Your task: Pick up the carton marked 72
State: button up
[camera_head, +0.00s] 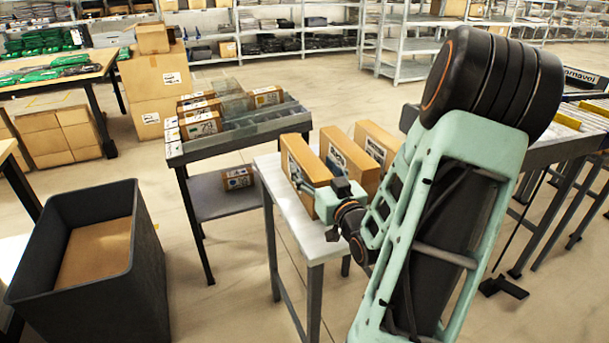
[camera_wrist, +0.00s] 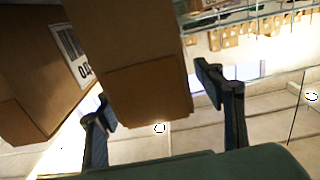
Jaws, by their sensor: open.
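Three brown cartons with white labels stand on a white-topped stand (camera_head: 283,190): the left carton (camera_head: 308,156), the middle carton (camera_head: 350,152) and the right carton (camera_head: 377,140). Their markings are too small to read here. My gripper (camera_head: 322,207) is at the near end of the left carton, partly hiding it. In the wrist view, my gripper (camera_wrist: 158,98) is open, with one plain carton (camera_wrist: 145,95) reaching between its fingers. No clear grip on it shows. Another carton (camera_wrist: 35,75) at left has a partly cut-off label with a barcode. I cannot read 72 on these cartons.
A grey slotted table (camera_head: 235,135) holds several labelled cartons, one with a large number (camera_head: 202,126). A small carton (camera_head: 238,178) lies on its lower shelf. A dark bin (camera_head: 150,240) stands at left. A conveyor (camera_head: 560,145) is at right. Floor between is clear.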

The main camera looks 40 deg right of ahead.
aim_at(308, 158)
jog(key=x, duration=0.4)
jog(key=shift+w+d+f, duration=0.25)
jog(key=shift+w, duration=0.1)
grip_shut()
jog(key=shift+r, duration=0.1)
